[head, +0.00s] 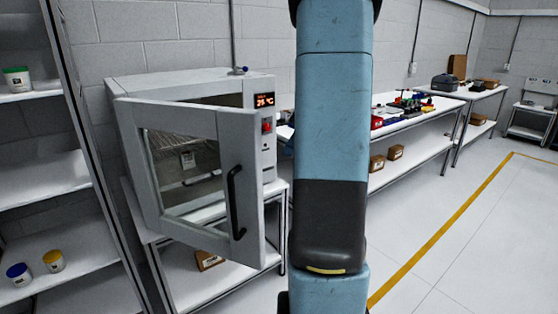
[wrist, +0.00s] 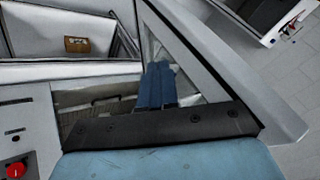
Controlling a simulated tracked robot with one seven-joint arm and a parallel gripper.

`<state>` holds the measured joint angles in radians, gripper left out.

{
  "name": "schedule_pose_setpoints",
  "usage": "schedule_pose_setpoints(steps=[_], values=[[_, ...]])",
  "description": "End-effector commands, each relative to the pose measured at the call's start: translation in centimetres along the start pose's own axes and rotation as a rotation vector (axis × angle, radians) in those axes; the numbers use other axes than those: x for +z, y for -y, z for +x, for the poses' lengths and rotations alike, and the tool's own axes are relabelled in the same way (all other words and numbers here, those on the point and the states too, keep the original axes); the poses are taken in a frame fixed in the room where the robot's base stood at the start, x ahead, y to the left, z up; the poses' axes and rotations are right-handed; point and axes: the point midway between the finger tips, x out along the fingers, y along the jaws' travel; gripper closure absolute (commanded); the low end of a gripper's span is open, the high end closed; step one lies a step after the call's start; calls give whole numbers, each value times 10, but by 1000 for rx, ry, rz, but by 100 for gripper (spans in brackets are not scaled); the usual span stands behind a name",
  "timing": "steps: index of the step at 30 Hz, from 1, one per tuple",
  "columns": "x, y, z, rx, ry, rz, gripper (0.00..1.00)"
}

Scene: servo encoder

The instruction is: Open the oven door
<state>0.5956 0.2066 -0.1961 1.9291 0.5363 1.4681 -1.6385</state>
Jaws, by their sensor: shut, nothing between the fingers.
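The oven (head: 262,145) is a light grey box on a white stand, with a lit display and a red switch on its right front panel. Its door (head: 245,190) has a glass window and stands partly open, swung out from the left side. A black bar handle (head: 235,202) is near the door's free edge. In the wrist view my gripper (wrist: 158,68) shows blue fingers held together, empty, between the oven front and the open door (wrist: 225,80). The fingers overlap the window area; I cannot tell whether they touch the door. My arm stands in the middle of the head view, where the gripper is not visible.
White shelves (head: 45,185) with several jars stand close on the left. A cardboard box (head: 208,260) lies on the stand's lower shelf. A workbench (head: 420,112) with tools runs along the wall to the right. The floor at right is open.

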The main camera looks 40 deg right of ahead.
Motion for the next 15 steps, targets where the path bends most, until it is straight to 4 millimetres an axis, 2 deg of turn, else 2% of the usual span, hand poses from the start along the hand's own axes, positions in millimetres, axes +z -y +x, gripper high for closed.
schedule_pose_setpoints(steps=[15], values=[[-6, 4, 93, -10, 9, -10, 100]])
